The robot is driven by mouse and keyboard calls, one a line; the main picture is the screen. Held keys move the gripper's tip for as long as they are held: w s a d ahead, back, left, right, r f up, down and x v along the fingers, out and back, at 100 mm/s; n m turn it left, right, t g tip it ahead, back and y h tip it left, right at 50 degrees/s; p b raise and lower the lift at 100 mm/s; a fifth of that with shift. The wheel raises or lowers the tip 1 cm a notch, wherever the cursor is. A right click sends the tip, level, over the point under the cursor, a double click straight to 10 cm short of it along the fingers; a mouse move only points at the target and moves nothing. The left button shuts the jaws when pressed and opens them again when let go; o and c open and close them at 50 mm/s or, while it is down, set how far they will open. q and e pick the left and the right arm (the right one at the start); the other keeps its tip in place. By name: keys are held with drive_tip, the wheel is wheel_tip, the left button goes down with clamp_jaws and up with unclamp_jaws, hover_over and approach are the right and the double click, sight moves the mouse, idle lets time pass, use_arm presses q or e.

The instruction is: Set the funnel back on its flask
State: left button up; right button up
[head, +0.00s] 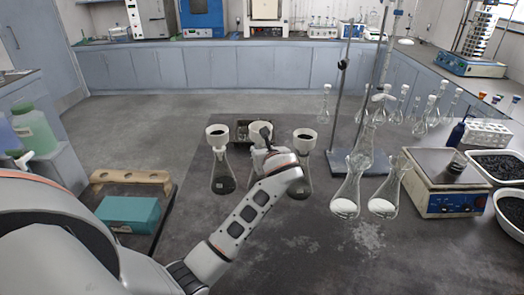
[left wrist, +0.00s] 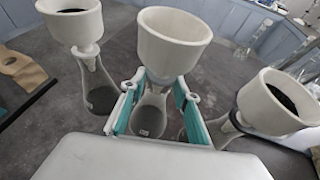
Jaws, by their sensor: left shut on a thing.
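My left gripper (left wrist: 158,88) is shut on the white middle funnel (left wrist: 172,40), its teal-lined fingers on either side of the funnel's lower part. The funnel is upright and its bowl looks empty. Its flask (left wrist: 150,116) shows directly below, between the fingers; I cannot tell whether the stem is inside the neck. In the head view the middle funnel (head: 260,130) is partly behind my left arm, which hides most of the flask. Funnels with dark contents sit on flasks to the left (head: 217,134) and right (head: 304,140). My right gripper is not in view.
A retort stand (head: 338,95) and several clear flasks (head: 345,200) stand to the right, with a balance (head: 440,190) beyond. A teal box (head: 130,213) and a wooden rack (head: 130,179) lie on the left.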

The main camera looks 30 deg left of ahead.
use_arm(q)
drive_tip(key=shift+f, duration=0.9)
idle(1.3)
drive_tip(key=o, duration=1.3)
drive_tip(key=shift+c, duration=0.2)
drive_tip(key=shift+d, duration=0.1)
drive_tip(key=v, duration=0.8)
drive_tip(key=shift+f, duration=0.1)
idle(0.5)
